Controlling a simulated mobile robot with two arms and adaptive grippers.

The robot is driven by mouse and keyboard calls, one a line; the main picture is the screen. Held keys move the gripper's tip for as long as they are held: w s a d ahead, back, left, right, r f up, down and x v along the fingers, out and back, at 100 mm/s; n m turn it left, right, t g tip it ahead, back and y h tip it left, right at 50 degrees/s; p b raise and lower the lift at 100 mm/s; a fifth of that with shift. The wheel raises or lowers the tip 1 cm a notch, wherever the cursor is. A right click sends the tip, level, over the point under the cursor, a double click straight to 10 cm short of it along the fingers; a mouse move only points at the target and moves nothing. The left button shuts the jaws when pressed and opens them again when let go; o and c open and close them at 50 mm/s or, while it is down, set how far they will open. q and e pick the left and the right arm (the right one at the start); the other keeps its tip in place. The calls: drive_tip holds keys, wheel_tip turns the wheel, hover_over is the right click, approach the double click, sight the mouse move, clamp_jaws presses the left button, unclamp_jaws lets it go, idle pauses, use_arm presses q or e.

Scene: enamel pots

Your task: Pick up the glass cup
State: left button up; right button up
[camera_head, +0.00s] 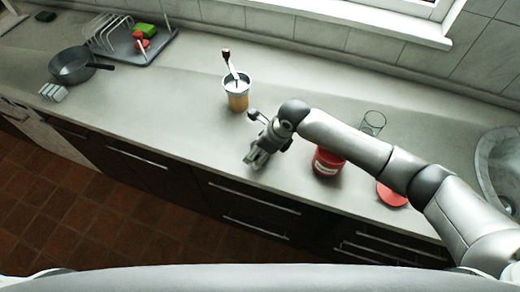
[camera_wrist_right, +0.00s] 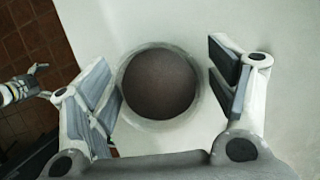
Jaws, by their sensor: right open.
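A clear glass cup (camera_head: 373,120) stands on the counter behind my right arm, which covers its lower part. My right gripper (camera_head: 254,158) is open over the counter, left of the red pot. In the right wrist view, a round thing with a grey rim and dark brown inside (camera_wrist_right: 160,84) lies between the spread fingers (camera_wrist_right: 168,88), apart from both. I cannot tell what it is; in the head view the gripper hides that spot. My left gripper (camera_wrist_right: 36,80) shows small at the wrist view's left edge, over the floor, its fingers apart.
A red pot (camera_head: 326,163) and a red lid (camera_head: 391,196) are near my arm. A pan (camera_head: 72,67) and dish rack (camera_head: 150,50) are left, a sink (camera_head: 484,160) right. The left-middle counter is clear.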

drive_tip(key=c, duration=1.2)
drive_tip(key=shift+o, duration=0.2)
